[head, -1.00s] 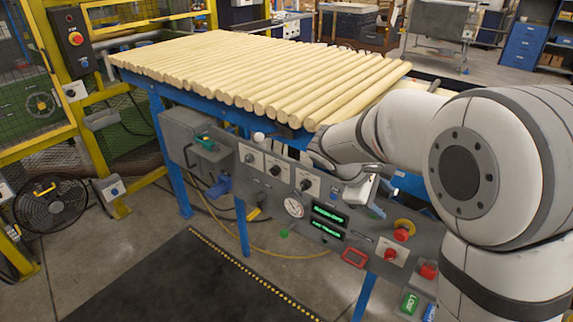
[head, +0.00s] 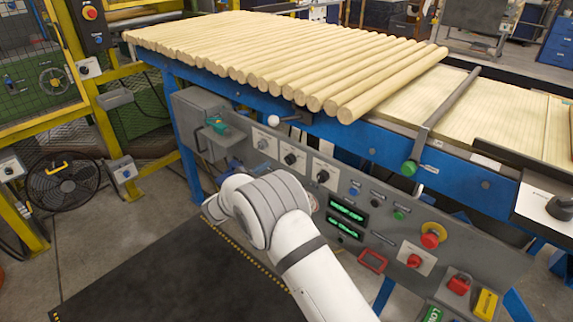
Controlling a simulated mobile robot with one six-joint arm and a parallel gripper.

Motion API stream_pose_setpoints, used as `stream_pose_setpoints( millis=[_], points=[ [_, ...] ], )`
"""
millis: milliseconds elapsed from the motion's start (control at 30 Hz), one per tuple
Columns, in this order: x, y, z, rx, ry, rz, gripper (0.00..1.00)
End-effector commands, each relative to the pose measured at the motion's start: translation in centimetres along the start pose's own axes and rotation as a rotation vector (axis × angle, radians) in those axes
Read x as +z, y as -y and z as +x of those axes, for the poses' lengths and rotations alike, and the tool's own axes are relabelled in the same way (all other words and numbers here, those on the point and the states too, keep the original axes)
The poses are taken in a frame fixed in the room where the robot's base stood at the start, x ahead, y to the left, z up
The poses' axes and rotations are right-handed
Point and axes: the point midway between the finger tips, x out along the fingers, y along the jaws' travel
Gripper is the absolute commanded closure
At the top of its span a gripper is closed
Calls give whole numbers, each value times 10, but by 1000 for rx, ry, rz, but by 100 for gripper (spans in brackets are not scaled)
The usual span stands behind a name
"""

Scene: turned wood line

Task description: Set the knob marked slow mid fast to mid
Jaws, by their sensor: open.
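Three rotary knobs on white plates sit in a row on the grey control panel (head: 400,225) under the blue table edge. They are a left grey knob (head: 262,144), a middle black knob (head: 290,158) and a right black knob (head: 323,175). Their lettering is too small to read, so I cannot tell which is marked slow mid fast, nor its setting. Another black knob (head: 560,207) stands on a white plate at the far right, its marking also unreadable. My arm reaches up in front of the panel, below the row. My gripper is hidden behind the arm.
A ball-ended lever (head: 273,119) juts out above the left knob. Lower right are a red-and-yellow stop button (head: 433,235), a red switch (head: 459,283) and a yellow one (head: 485,303). Wooden rods (head: 270,60) cover the table. A dark mat (head: 150,270) lies in front.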

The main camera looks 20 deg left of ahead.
Motion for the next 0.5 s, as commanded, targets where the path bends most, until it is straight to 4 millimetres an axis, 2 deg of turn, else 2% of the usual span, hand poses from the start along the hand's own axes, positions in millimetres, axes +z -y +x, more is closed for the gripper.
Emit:
stream_pose_setpoints(
  millis=[200, 333, 500],
  points=[
    [-1, 2, 38, -5, -1, 1, 46],
    [0, 2, 54, -4, -1, 2, 46],
    [0, 2, 62, -3, -2, 1, 46]
  ],
)
